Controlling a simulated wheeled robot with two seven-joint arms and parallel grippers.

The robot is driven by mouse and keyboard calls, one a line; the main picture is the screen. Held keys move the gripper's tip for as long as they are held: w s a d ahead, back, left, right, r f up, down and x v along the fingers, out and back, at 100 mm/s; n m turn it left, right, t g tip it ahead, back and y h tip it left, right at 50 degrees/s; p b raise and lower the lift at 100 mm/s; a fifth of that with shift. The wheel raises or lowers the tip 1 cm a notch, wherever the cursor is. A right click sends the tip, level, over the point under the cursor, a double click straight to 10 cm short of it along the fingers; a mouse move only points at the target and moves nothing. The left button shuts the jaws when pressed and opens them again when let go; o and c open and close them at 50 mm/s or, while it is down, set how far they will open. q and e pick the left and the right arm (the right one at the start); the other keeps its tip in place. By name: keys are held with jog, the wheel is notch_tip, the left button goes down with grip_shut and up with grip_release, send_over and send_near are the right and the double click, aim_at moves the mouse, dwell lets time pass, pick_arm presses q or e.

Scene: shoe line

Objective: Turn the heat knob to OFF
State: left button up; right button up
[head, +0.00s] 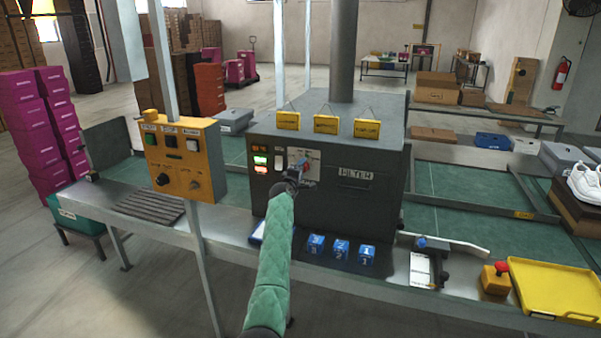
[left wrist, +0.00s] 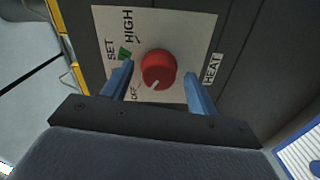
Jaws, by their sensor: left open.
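The heat knob (left wrist: 158,68) is red and round, on a white plate (left wrist: 190,30) marked HIGH, SET, OFF and HEAT. Its white pointer mark points down and slightly left in the left wrist view, close to the OFF label (left wrist: 136,92). A green mark (left wrist: 124,53) sits beside SET. My left gripper (left wrist: 158,74) is open, its blue fingers on either side of the knob with gaps showing. In the head view my left gripper (head: 297,172) is at the dark heater's front panel (head: 314,156), partly covering it. My right gripper is not in view.
The dark heater box (head: 350,205) stands on the line. A yellow control box (head: 185,157) is left of it. Blue numbered blocks (head: 341,249) lie in front. A yellow tray (head: 555,290) and a red-button box (head: 496,279) are at the right.

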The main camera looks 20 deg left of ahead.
pick_arm(q)
jog(key=s+b, duration=0.2)
jog(key=s, duration=0.5)
jog(key=shift+s+a, duration=0.15)
jog(key=shift+s, duration=0.25)
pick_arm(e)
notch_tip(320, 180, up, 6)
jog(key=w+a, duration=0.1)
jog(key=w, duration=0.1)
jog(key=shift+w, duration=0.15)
